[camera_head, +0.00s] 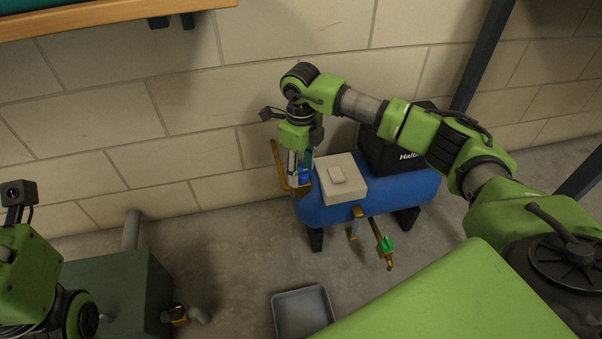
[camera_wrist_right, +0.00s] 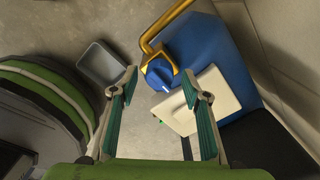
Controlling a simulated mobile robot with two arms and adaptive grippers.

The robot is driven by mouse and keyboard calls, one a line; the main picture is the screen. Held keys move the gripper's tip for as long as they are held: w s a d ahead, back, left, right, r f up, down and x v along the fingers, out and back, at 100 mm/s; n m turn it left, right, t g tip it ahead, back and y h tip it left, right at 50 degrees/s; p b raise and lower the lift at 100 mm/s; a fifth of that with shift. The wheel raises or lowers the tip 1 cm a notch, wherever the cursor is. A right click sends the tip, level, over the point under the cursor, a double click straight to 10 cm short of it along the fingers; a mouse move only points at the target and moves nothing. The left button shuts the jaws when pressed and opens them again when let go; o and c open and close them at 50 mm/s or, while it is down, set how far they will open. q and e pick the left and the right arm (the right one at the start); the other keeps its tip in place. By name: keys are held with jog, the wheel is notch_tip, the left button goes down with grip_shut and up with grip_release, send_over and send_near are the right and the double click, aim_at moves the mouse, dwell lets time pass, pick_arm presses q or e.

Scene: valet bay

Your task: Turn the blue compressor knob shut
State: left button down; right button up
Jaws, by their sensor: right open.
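The blue compressor (camera_head: 405,190) stands on the floor against the block wall, with a pale box (camera_head: 341,177) on its top. The blue knob (camera_wrist_right: 158,74) sits in a brass fitting by a brass pipe (camera_wrist_right: 165,27) at the tank's end, with a white mark on its face. In the head view the knob (camera_head: 304,178) is partly hidden by my right gripper (camera_head: 299,179). My right gripper is pointed down over that end of the tank. In the right wrist view its jaws (camera_wrist_right: 160,95) are apart, with the knob showing between and beyond the fingertips. My left gripper is not in view.
A green-handled valve (camera_head: 387,244) hangs from the compressor's front. A grey tray (camera_head: 302,312) lies on the floor in front. A dark green box (camera_head: 120,290) with a pipe stands at left. A wooden shelf edge (camera_head: 100,18) juts out at upper left.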

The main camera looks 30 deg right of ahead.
jog(key=shift+f, duration=0.15)
jog(key=c, duration=1.1)
